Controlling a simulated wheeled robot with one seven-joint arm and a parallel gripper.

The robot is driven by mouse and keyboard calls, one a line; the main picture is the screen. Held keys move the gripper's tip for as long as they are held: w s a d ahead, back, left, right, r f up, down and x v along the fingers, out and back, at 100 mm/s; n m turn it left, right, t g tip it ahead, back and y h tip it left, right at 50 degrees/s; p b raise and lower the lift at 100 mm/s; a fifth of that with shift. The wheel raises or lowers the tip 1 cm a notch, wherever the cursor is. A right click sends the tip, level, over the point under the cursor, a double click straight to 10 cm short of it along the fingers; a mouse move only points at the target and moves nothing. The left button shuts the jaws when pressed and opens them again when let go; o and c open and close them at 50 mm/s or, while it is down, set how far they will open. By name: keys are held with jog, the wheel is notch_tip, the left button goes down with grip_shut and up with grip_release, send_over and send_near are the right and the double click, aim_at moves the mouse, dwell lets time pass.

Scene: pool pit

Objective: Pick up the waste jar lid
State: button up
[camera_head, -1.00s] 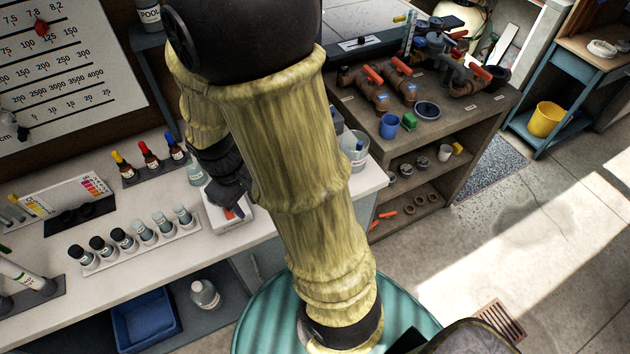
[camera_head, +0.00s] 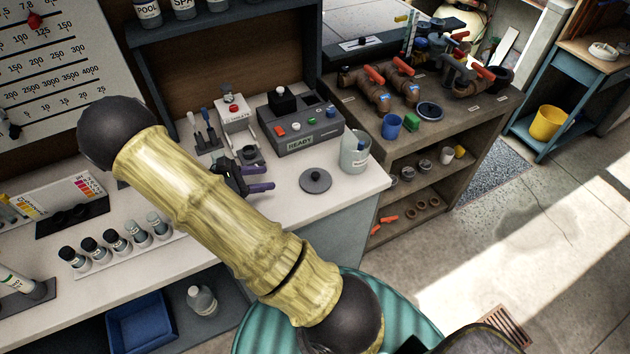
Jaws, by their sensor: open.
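A round dark grey lid (camera_head: 315,180) with a small knob on top lies flat on the white counter, near its right end. An open translucent jar (camera_head: 355,153) with a pale label stands just right of and behind the lid. My gripper (camera_head: 265,178) is left of the lid, with its two purple-tipped fingers pointing right toward it. The fingers are open with nothing seen between them, and a gap separates them from the lid.
A grey device marked READY (camera_head: 302,133) stands behind the lid, and a small white instrument (camera_head: 236,118) is behind my gripper. A row of capped bottles (camera_head: 115,240) stands front left. The counter around the lid is clear, ending at its front edge.

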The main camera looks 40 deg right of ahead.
jog(key=p, duration=0.4)
send_near(313, 175)
jog(key=x, duration=0.5)
jog(key=shift+s+d+r, duration=0.15)
jog(key=shift+d+r, duration=0.1)
jog(key=shift+d, duration=0.1)
jog(key=shift+d+f, duration=0.1)
jog(key=shift+f+p+x, duration=0.15)
jog(key=shift+p+x, duration=0.45)
jog(key=shift+x, duration=0.7)
jog(key=shift+f+p+x, duration=0.15)
jog(key=shift+p+x, duration=0.45)
jog(key=shift+x, duration=0.65)
